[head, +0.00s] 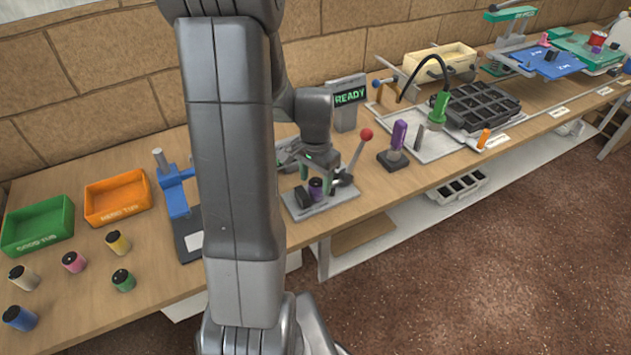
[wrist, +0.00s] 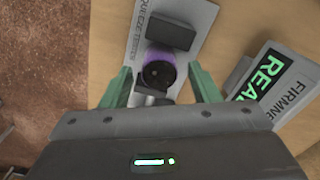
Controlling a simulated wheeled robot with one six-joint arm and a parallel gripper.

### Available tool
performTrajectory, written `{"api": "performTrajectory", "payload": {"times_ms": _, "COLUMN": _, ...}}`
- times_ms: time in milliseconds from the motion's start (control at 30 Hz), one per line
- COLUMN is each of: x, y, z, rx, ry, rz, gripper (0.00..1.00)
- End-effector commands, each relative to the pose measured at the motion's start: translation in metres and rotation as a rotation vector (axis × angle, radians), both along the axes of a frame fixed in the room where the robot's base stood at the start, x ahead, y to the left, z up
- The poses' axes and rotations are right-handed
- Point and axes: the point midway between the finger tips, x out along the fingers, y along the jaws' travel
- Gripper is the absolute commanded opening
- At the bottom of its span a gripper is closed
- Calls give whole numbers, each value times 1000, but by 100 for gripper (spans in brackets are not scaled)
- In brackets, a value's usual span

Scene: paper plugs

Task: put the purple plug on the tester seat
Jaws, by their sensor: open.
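The purple plug (wrist: 161,62), with a dark round end, stands on the squeeze tester (wrist: 196,22) beside a dark block (wrist: 171,33). In the head view the purple plug (head: 316,189) is on the tester's light base plate (head: 325,206). My gripper (wrist: 162,86) is open, its green fingers on either side of the plug with gaps showing. In the head view my gripper (head: 316,176) is just above the plug. The seat under the plug is hidden, so I cannot tell exactly how it rests there.
A red-knobbed lever (head: 365,134) rises at the tester's right, and a READY display (head: 349,97) stands behind. A purple-handled tool (head: 398,136) stands further right. Orange (head: 118,198) and green (head: 38,226) tubs and several loose plugs are at the left.

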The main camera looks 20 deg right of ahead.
Motion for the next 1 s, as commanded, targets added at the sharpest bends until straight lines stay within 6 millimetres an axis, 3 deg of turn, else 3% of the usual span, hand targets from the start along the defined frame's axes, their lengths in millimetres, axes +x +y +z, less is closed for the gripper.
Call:
{"api": "performTrajectory", "payload": {"times_ms": 300, "x": 1, "y": 0, "z": 69, "rx": -3, "ry": -6, "rz": 0, "gripper": 56}}
{"api": "performTrajectory", "payload": {"times_ms": 500, "x": 0, "y": 0, "z": 97, "rx": -2, "ry": -3, "rz": 0, "gripper": 56}}
{"api": "performTrajectory", "payload": {"times_ms": 1000, "x": 0, "y": 0, "z": 105, "rx": 0, "ry": 0, "rz": 0, "gripper": 56}}
